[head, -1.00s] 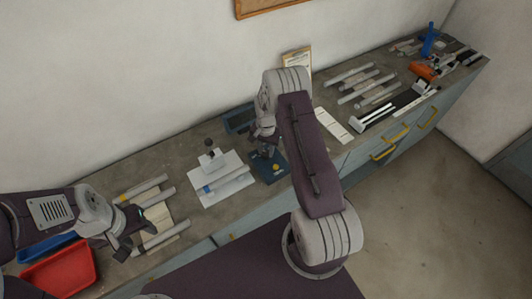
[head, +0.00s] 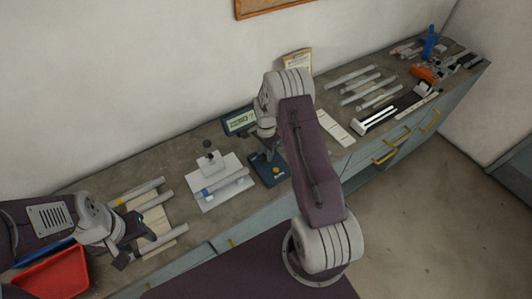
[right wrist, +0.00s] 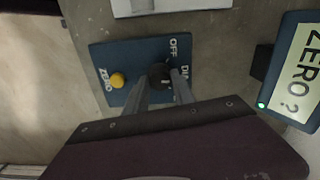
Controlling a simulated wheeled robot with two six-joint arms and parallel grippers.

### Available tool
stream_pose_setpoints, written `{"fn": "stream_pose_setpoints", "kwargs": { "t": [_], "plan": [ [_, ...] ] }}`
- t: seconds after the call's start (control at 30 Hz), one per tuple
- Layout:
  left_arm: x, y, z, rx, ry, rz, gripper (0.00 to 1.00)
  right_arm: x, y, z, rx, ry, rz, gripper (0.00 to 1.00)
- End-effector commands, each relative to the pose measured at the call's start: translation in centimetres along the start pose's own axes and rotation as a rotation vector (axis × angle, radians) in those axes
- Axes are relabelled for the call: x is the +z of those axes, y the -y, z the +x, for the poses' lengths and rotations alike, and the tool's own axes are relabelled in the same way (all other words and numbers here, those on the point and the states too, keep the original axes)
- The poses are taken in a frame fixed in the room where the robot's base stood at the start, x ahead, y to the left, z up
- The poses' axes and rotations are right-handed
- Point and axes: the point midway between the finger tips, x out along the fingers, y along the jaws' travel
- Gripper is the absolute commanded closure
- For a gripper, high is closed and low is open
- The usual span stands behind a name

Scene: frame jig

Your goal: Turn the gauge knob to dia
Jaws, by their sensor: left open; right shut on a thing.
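The dark gauge knob (right wrist: 158,74) sits on a blue panel (right wrist: 122,52) in the right wrist view, with the words OFF and a partly hidden DIA beside it. My right gripper (right wrist: 159,84) is shut on the knob, its fingers at the knob's sides. I cannot tell for sure where the knob's mark points. A yellow ZERO button (right wrist: 117,80) is on the same panel. The gauge display (right wrist: 297,75) is lit and reads "ZERO ?"; it also shows in the head view (head: 239,122). My left gripper (head: 136,243) is open and empty near the bars at the left.
A white plate (head: 222,182) holding a bar stands left of the panel. Several grey bars lie on the bench at the left and right. A red tray (head: 52,272) is at the front left. An orange object (head: 424,74) lies at the far right.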

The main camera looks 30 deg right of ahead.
Motion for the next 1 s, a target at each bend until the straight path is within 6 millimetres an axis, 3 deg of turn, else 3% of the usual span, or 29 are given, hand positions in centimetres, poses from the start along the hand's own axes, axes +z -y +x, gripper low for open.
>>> {"fn": "stream_pose_setpoints", "kwargs": {
  "t": [0.33, 0.37, 0.4, 0.43, 0.77, 1.0],
  "plan": [
    [0.0, 0.0, 0.0, 0.000, 0.000, 0.000, 0.49, -0.1, 0.1, -0.1, -0.003, -0.002, 0.001, 1.00],
    [0.0, 0.0, 0.0, 0.000, 0.000, 0.000, 0.49, -0.1, 0.1, -0.1, -0.003, -0.002, 0.001, 0.62],
    [0.0, 0.0, 0.0, 0.000, 0.000, 0.000, 0.49, -0.1, 0.1, -0.1, -0.003, -0.002, 0.001, 0.51],
    [0.0, 0.0, 0.0, 0.000, 0.000, 0.000, 0.49, -0.1, 0.1, -0.1, -0.003, -0.002, 0.001, 0.48],
    [0.0, 0.0, 0.2, 0.000, 0.000, 0.000, 0.49, -0.1, 0.1, -0.3, -0.002, -0.001, 0.001, 0.48],
    [0.2, 0.0, 2.1, 0.000, 0.000, 0.000, 0.49, -0.1, 0.2, -5.1, -0.007, -0.004, 0.001, 0.48]
  ]
}}
